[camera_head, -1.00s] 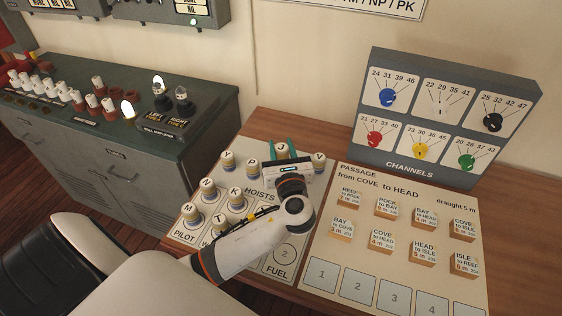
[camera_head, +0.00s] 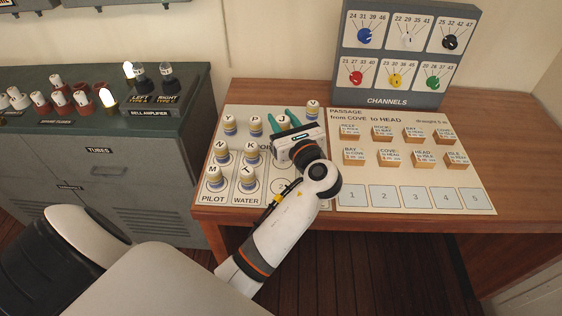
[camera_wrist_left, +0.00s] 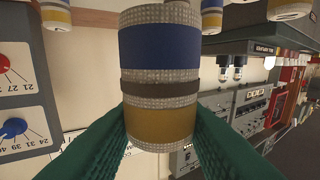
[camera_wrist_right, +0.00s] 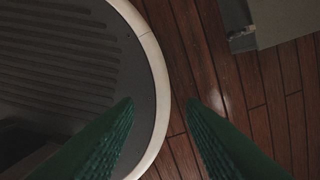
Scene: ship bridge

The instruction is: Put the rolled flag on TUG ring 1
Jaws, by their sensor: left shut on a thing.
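My left gripper (camera_head: 287,124) is shut on a rolled flag marked J (camera_head: 283,117) at the back of the hoists board (camera_head: 275,109). In the left wrist view, the rolled flag (camera_wrist_left: 160,48) is a pale cylinder with a blue and a yellow band, between the green fingers. I cannot tell whether it is clear of the board. My left arm covers the board's middle and front right; TUG ring 1 cannot be made out. My right gripper (camera_wrist_right: 160,105) is open and empty above the wooden floor.
Flags Y (camera_head: 229,125), P (camera_head: 255,126), V (camera_head: 313,108), N (camera_head: 221,152), K (camera_head: 250,152), M (camera_head: 214,178) and T (camera_head: 247,174) stand on the board. The passage board (camera_head: 400,125) with several blocks lies right, the channels box (camera_head: 385,90) behind.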

